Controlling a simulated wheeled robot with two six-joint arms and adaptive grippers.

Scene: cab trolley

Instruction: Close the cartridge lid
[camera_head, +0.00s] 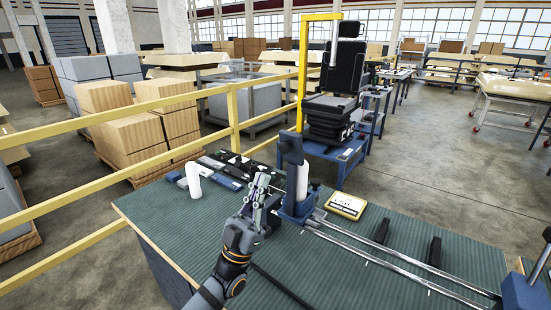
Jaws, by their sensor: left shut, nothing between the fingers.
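My left gripper (262,182) is above the green ribbed bench top (340,272), with its fingers pointing up and away. It is shut and holds nothing. Just right of it stands a blue fixture with an upright grey and blue cylinder (291,152); a white cylindrical part (302,181) shows beside that cylinder. A dark part (272,216) lies partly hidden behind my gripper. I cannot tell which part is the cartridge or its lid, nor whether the lid is open. My right gripper is not in view.
Two metal rails (400,262) run from the fixture to a blue end block (525,293). A white rounded object (194,180) stands left of my gripper. A yellow-framed device (346,205) and black bars (435,251) lie right. A yellow railing (232,108) stands behind the bench.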

